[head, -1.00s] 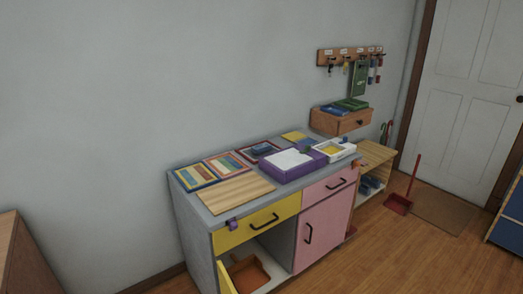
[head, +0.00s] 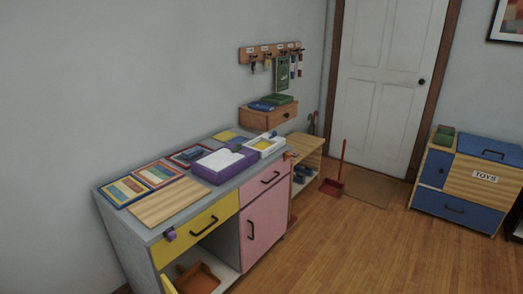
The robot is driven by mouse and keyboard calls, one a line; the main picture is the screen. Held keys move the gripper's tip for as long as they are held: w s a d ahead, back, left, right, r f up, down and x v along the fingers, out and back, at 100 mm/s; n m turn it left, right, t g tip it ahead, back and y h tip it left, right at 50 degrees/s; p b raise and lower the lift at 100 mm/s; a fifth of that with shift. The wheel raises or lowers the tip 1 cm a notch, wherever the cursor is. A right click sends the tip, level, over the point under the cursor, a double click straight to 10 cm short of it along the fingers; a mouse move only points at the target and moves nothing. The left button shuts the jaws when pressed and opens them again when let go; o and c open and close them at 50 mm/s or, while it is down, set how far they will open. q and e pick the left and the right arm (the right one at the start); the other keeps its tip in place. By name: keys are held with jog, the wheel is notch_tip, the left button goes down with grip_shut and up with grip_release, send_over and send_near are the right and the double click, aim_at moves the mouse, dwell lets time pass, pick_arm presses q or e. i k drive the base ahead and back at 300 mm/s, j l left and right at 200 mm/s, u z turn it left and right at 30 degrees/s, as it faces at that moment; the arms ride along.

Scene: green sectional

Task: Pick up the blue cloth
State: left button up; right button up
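I cannot single out the blue cloth for sure. A small dark blue item (head: 191,154) lies on a red-edged tray on top of the grey-topped cabinet (head: 151,232). Another flat blue item (head: 262,106) lies beside a green one on the wooden wall drawer (head: 262,117). More blue items (head: 301,173) sit low in the wooden shelf unit (head: 305,146); their shape is too small to tell. Neither of my grippers is in view.
The cabinet top also holds striped trays (head: 127,189), a wooden board (head: 170,201), a purple tray (head: 214,171) and a white tray (head: 278,144). The cabinet's lower left compartment is open. A red dustpan (head: 331,187) stands near the door (head: 385,90).

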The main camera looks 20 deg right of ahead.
aim_at(192, 153)
jog(key=u, duration=0.7)
jog(key=l+u, duration=0.8)
jog(key=l, duration=0.15)
jog(key=k+l+u, duration=0.15)
jog(key=l+u, duration=0.2)
jog(key=k+l+u, duration=0.2)
jog(key=l+u, duration=0.2)
jog(key=l, duration=0.15)
jog(key=k+l+u, duration=0.15)
jog(key=k+l, duration=0.2)
jog(key=l, duration=0.3)
jog(key=k+l+u, duration=0.1)
jog(key=k+l, duration=0.3)
jog(key=l, duration=0.15)
jog(key=k+l+u, duration=0.15)
jog(key=k+l, duration=0.25)
jog(key=l, duration=0.2)
